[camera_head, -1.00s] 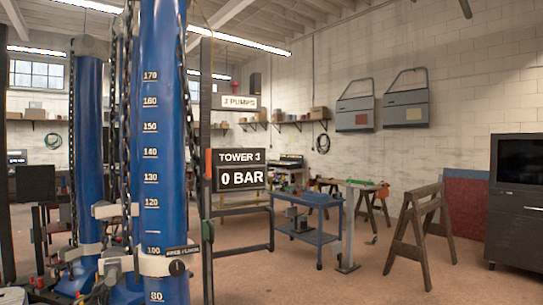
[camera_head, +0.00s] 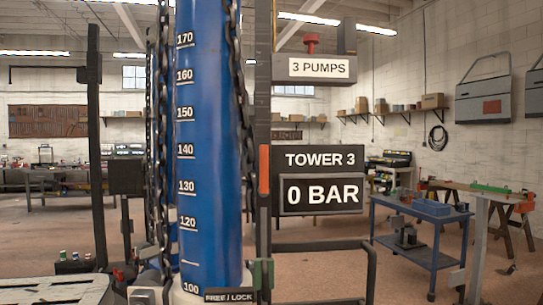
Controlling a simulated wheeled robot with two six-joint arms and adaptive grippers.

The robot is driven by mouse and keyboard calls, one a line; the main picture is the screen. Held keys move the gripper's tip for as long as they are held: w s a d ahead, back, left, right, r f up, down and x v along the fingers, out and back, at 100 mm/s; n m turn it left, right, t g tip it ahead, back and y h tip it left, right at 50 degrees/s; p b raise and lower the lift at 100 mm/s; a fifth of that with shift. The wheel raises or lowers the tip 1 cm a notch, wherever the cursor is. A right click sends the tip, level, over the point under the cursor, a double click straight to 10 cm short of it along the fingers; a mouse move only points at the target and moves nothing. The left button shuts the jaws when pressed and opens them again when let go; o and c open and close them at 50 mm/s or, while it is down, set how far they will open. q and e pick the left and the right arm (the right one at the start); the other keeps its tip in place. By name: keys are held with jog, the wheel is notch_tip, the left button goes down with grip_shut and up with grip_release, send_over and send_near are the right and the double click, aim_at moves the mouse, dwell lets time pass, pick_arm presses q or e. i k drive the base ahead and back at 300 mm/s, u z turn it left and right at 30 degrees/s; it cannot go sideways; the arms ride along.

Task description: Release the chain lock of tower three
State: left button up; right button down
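Tower three is the blue column (camera_head: 208,150) with white height marks from 100 to 170. Its sign (camera_head: 324,160) reads TOWER 3, and the display (camera_head: 319,194) below reads 0 BAR. A dark chain (camera_head: 240,90) hangs along its right side, and another chain (camera_head: 160,150) hangs on its left. A FREE / LOCK label (camera_head: 229,295) shows on the tower at the bottom edge of the picture. The lock control below it is out of the picture, so its setting cannot be seen. Neither of my grippers is in view.
A 3 PUMPS sign (camera_head: 319,67) hangs above the display. A dark tubular frame (camera_head: 325,246) sticks out right of the tower. A blue workbench (camera_head: 420,235) and sawhorse (camera_head: 520,205) stand farther right. A light slatted surface (camera_head: 55,290) lies at lower left.

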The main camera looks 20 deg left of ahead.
aim_at(263, 189)
jog(key=u, duration=0.55)
jog(key=i, duration=0.95)
jog(key=u, duration=0.55)
